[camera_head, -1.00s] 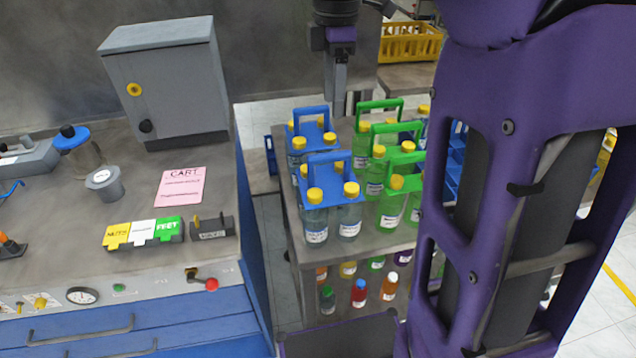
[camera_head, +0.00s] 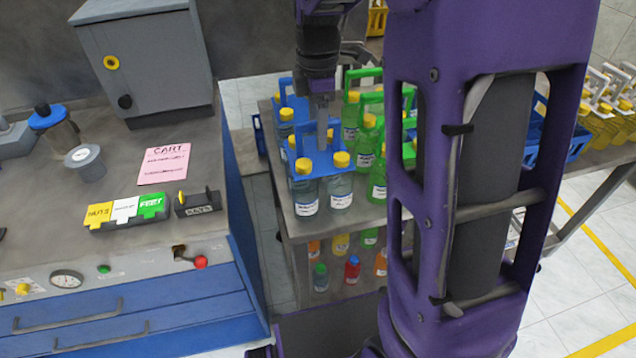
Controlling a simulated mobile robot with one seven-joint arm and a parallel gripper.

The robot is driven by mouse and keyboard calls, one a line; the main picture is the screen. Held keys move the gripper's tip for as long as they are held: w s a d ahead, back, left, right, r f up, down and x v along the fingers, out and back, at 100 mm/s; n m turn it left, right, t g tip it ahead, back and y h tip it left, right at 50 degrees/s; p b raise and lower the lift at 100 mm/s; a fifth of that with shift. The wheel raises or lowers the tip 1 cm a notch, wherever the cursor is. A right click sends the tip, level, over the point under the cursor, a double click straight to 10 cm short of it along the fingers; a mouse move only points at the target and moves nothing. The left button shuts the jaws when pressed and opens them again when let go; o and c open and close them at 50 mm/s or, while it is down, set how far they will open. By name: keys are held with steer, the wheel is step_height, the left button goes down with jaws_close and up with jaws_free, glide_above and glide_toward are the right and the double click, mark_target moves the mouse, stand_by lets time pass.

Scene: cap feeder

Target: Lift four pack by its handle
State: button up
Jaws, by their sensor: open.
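A four pack of clear bottles with yellow caps stands upright in a blue carrier (camera_head: 322,172) at the front left of the cart top. I cannot tell whether the fingers straddle or touch the handle. The bottles rest on the cart. A second blue four pack (camera_head: 284,112) stands behind it. Green-handled four packs (camera_head: 369,97) stand to the right, partly hidden by my arm.
The grey cart (camera_head: 270,180) has small bottles with coloured caps (camera_head: 352,270) on a lower shelf. A workbench (camera_head: 110,210) with a grey cabinet (camera_head: 145,60) and pink sign (camera_head: 164,164) is at left.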

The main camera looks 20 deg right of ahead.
steer(key=shift+f, duration=0.1)
jaws_close()
stand_by(1.4)
